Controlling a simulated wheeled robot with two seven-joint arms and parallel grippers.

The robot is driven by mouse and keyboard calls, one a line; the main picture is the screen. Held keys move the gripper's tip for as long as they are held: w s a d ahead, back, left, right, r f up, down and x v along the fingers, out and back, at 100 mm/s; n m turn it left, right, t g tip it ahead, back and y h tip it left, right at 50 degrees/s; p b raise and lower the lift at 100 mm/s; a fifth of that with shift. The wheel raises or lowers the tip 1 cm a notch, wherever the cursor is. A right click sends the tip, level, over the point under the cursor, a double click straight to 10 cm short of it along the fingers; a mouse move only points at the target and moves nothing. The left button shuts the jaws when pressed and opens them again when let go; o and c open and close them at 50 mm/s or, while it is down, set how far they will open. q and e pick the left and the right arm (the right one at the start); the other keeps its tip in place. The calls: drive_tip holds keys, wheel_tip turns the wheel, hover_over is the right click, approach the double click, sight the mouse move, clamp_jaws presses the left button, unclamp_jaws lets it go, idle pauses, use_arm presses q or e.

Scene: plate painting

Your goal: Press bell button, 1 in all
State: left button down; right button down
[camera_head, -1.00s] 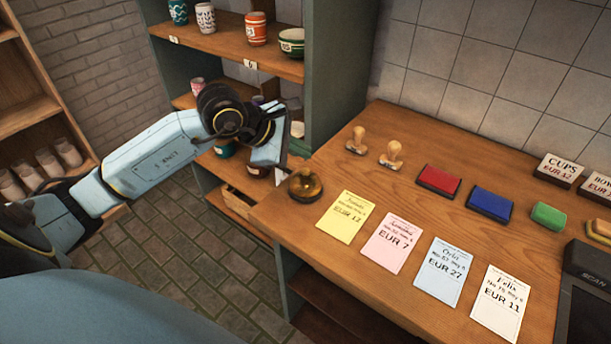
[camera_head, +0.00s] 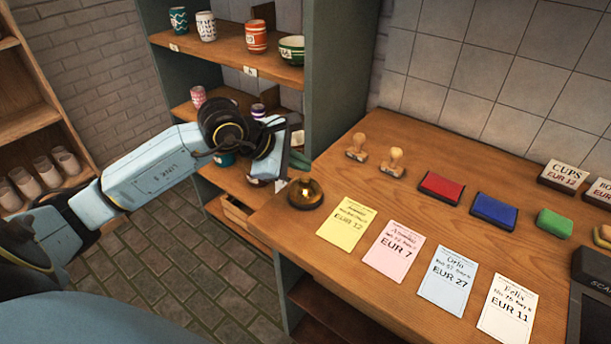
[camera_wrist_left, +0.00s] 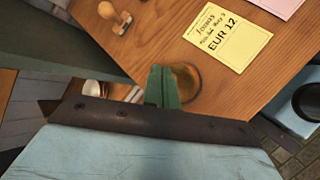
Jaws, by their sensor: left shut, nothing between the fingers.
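The bell (camera_head: 306,194) is a round brass dome on a dark base at the left corner of the wooden counter (camera_head: 420,160). It also shows in the left wrist view (camera_wrist_left: 187,82), partly hidden behind my fingers. My left gripper (camera_head: 298,160) is shut and empty, with green fingers, just beyond and above the bell in the head view. In the left wrist view the fingertips (camera_wrist_left: 163,70) overlap the bell's left side; I cannot tell whether they touch it.
Yellow (camera_head: 345,223), pink (camera_head: 393,249), blue and white cards lie right of the bell. Two wooden stamps (camera_head: 357,147) (camera_head: 392,163), red (camera_head: 440,187) and blue (camera_head: 493,212) pads stand behind. A shelf with cups (camera_head: 235,45) rises behind my left arm.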

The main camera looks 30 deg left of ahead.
drive_tip(key=shift+a, duration=0.4)
idle(0.6)
use_arm(q)
drive_tip(key=shift+f, duration=0.1)
drive_tip(key=shift+f+b, duration=0.35)
drive_tip(key=shift+b, duration=0.25)
use_arm(e)
drive_tip(key=shift+d+f, duration=0.35)
drive_tip(key=shift+f, duration=0.25)
drive_tip(key=shift+d, duration=0.1)
use_arm(q)
drive_tip(key=shift+f, duration=0.15)
use_arm(e)
drive_tip(key=shift+f, duration=0.2)
